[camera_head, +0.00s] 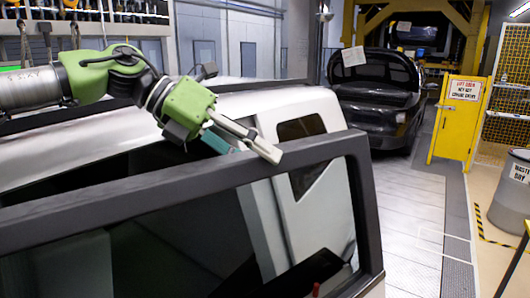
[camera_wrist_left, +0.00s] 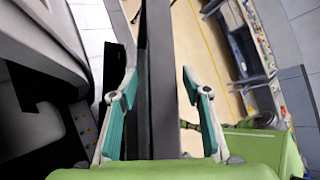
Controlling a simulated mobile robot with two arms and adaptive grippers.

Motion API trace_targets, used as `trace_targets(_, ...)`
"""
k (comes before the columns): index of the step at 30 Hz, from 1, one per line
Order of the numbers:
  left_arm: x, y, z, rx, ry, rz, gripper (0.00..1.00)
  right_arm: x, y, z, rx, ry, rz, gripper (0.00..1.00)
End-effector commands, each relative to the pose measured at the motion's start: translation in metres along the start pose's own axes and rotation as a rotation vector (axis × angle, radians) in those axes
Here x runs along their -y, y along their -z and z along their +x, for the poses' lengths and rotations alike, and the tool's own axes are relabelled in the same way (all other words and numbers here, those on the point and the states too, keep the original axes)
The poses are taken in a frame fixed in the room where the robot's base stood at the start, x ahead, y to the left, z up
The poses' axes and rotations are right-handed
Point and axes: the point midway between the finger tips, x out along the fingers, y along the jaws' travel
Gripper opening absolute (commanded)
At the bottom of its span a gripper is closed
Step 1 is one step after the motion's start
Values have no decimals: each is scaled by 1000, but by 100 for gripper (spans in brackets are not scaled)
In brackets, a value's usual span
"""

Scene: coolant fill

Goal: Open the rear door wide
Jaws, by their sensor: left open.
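The rear door (camera_head: 368,225) fills the front of the head view, with a dark window frame and large glass. It stands partly away from the white vehicle body (camera_head: 240,105). My left gripper (camera_head: 250,150) is above the door's top edge, fingers pointing down to the right. In the left wrist view the dark door frame (camera_wrist_left: 160,80) runs between the two open fingers (camera_wrist_left: 160,100), with gaps on both sides. Whether a finger touches the door is hard to tell. My right gripper is not in view.
A black car (camera_head: 378,95) with its lid raised stands behind. A yellow cabinet (camera_head: 458,125) with a sign and a grey waste bin (camera_head: 512,195) are at the right. Pale floor (camera_head: 405,210) beyond the door is clear. Tools hang on the left wall.

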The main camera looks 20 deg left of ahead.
Motion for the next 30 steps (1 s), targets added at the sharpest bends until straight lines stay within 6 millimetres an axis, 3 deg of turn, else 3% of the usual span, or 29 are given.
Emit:
trace_targets(6,1,-1,19,0,0,0,44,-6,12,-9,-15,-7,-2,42)
trace_targets(15,0,0,22,1,0,0,44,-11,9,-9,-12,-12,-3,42)
trace_targets(21,0,0,22,1,0,0,0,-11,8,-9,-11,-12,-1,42)
trace_targets(30,0,5,18,-4,6,6,0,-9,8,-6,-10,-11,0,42)
